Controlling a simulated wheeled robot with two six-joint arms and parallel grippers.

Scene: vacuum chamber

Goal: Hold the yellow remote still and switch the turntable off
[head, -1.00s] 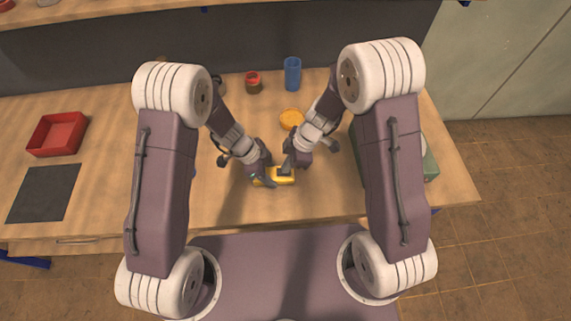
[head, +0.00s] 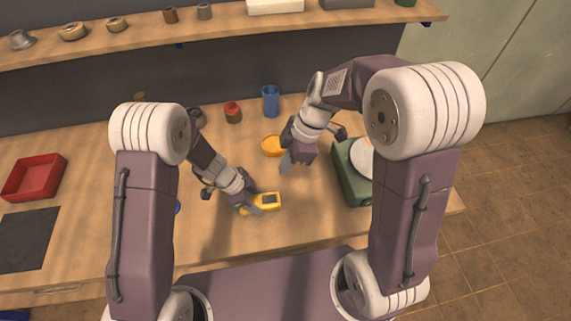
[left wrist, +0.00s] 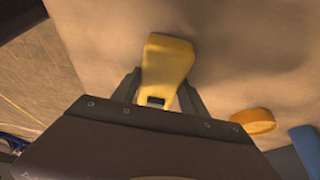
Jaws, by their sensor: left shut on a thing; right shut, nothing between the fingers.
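The yellow remote (head: 271,200) lies near the table's front edge, with a dark panel on its upper face. My left gripper (head: 252,209) is shut on its left end; in the left wrist view the remote (left wrist: 166,62) sits between the two fingers (left wrist: 160,98). My right gripper (head: 286,166) is shut and empty, apart from the remote, above the table behind it. The turntable (head: 350,178) appears to be the green box with a pale round disc (head: 363,156) at the right, partly hidden by my right arm.
A yellow-orange round dish (head: 272,146) is behind my right gripper. A blue cup (head: 270,101) and a red-topped jar (head: 233,112) stand at the back. A red tray (head: 34,177) and a dark mat (head: 28,239) lie at the left. A shelf (head: 150,38) runs along the back.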

